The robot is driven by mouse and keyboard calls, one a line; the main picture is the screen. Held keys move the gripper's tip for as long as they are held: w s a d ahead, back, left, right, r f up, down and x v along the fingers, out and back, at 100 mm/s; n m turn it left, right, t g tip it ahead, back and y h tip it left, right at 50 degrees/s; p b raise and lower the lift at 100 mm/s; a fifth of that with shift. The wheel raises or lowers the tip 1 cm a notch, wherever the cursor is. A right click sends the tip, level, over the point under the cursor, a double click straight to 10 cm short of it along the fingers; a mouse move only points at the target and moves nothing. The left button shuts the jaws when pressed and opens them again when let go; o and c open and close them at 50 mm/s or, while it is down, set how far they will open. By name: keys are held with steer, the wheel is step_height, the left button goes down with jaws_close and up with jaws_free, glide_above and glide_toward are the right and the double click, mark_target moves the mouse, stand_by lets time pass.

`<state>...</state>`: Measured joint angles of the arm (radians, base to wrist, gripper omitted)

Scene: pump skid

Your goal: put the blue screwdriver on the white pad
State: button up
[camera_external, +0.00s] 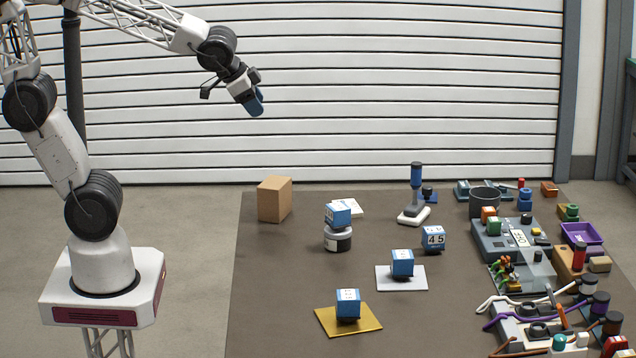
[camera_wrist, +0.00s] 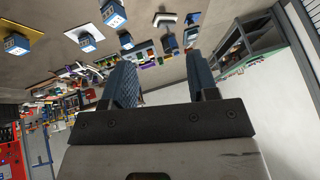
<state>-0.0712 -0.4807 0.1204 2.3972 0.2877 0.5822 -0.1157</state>
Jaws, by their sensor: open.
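I cannot pick out a blue screwdriver for certain. An upright tool with a blue handle (camera_external: 416,175) and grey lower part stands on a white base (camera_external: 413,216) at the back of the mat. A white pad (camera_external: 387,286) lies near the middle of the mat, with a blue numbered cube (camera_external: 402,263) on it. My gripper (camera_external: 256,104) is high above the mat's back left, far from these things. In the wrist view its two blue fingers (camera_wrist: 162,76) are apart with nothing between them.
A gold pad (camera_external: 363,324) with a blue cube (camera_external: 348,303), a jar with a cube on top (camera_external: 338,238), another cube (camera_external: 433,238) and a cardboard box (camera_external: 274,200) stand about. Cluttered equipment and cables (camera_external: 520,240) fill the right. The mat's left front is clear.

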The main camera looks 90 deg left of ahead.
steer(key=s+d+f+g+h, duration=0.1)
steer(key=s+d, duration=0.2)
steer(key=s, duration=0.4)
steer(key=s+d+f+g+h, duration=0.1)
steer(key=s+d+f+g, duration=0.1)
steer(key=s, duration=0.5)
steer(key=shift+d, duration=0.65)
steer(key=shift+s, duration=0.1)
